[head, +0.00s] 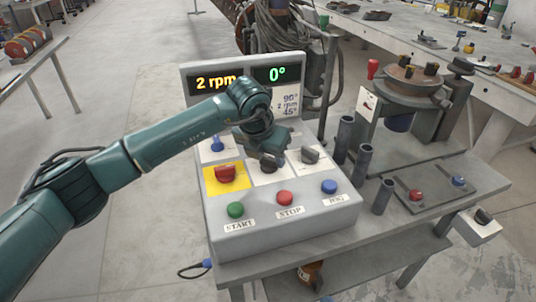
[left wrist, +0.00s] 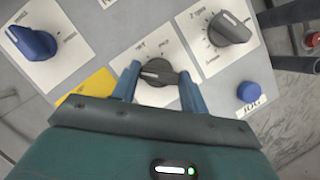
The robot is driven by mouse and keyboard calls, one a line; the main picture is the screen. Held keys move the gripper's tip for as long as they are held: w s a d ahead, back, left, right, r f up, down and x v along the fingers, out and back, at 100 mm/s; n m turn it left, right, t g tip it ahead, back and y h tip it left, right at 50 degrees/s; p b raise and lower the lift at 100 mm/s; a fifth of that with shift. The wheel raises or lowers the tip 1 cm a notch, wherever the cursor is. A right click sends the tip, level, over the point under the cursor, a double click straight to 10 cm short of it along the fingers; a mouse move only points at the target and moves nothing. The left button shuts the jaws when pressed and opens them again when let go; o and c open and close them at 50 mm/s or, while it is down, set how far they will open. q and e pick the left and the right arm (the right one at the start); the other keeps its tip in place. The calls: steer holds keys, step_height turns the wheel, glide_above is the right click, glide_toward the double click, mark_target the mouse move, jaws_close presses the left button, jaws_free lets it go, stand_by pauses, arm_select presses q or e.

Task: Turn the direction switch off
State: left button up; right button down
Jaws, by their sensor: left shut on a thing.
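The control box (head: 290,218) stands on a metal bench. The direction switch, a dark grey knob (left wrist: 157,72) on a white plate, is in the middle of the panel. My left gripper (head: 266,160) is over it from above. In the left wrist view the two fingers of the left gripper (left wrist: 160,84) are shut on the knob, one on each side. The knob's pointer lies roughly level across that picture; its small labels are too blurred to read surely. In the head view my gripper mostly hides the knob. My right gripper is not in view.
Beside the switch are a blue knob (left wrist: 32,40), a grey knob (head: 310,154) and a red switch on a yellow plate (head: 226,174). Green (head: 236,209), red (head: 285,198) and blue (head: 329,186) buttons line the front. The display (head: 238,79) reads 2 rpm and 0°.

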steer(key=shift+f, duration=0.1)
arm_select(q)
steer(key=shift+f+m+h+b, duration=0.1)
steer(key=shift+m+h+b, duration=0.2)
steer(key=shift+m+b, duration=0.5)
steer(key=shift+w+a+m+g+h+b, duration=0.1)
steer(key=shift+m+g+h+b, duration=0.3)
steer(key=shift+m+b, duration=0.55)
steer(key=shift+m+g, duration=0.3)
steer(key=shift+m, duration=0.75)
steer(key=shift+m+g+h+b, duration=0.3)
steer(key=shift+m+h, duration=0.1)
steer(key=shift+m, duration=0.5)
steer(key=shift+m+g, duration=0.3)
steer(key=shift+m, duration=0.4)
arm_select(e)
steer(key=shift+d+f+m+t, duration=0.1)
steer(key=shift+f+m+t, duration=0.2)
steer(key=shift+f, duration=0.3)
arm_select(q)
steer(key=o, duration=1)
